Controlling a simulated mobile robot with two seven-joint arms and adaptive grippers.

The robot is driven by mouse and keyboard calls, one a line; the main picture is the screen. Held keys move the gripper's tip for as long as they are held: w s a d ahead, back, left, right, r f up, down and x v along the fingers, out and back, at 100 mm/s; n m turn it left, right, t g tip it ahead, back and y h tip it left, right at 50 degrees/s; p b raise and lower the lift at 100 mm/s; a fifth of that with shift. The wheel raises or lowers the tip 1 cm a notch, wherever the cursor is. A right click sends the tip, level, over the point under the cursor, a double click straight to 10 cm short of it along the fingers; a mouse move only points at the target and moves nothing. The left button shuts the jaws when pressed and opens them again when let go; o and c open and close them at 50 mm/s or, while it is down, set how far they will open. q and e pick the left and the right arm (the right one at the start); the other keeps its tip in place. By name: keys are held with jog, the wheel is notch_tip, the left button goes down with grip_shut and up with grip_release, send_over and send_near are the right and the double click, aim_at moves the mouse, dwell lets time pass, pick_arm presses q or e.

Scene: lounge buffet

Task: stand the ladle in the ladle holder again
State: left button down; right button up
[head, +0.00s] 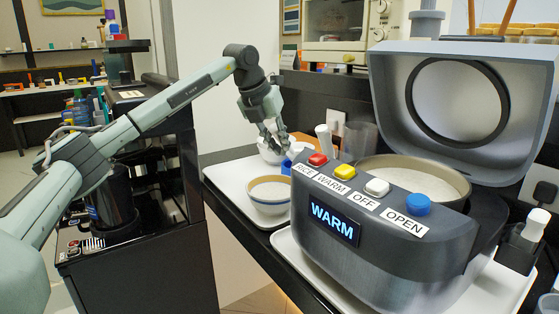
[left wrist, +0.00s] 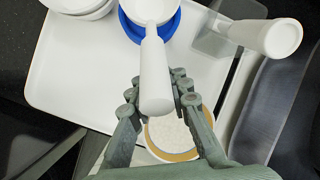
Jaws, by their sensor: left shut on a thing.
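My left gripper (head: 275,143) is shut on a white handle. In the left wrist view the gripper (left wrist: 156,92) has a finger on each side of this handle (left wrist: 154,75), which I take for the ladle's. The handle joins a rounded white part (left wrist: 150,8) over a blue round thing (left wrist: 130,27). A blue thing (head: 294,150) also shows in the head view, just below the gripper. I cannot tell whether the ladle rests in it or hangs above it, or whether it is the ladle holder. My right gripper is out of view.
White bowls (left wrist: 85,8) stand on a white tray (left wrist: 65,70). A filled bowl (head: 268,190) stands near the tray's front. A second white handle (head: 323,140) stands close right of my gripper, by a clear container (head: 359,140). The open rice cooker (head: 400,260) is to the right.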

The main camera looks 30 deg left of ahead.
pick_arm(q)
jog(key=shift+f, duration=1.95)
jog(key=shift+f, duration=0.15)
jog(key=c, duration=1.4)
grip_release()
jog(key=v, duration=1.2)
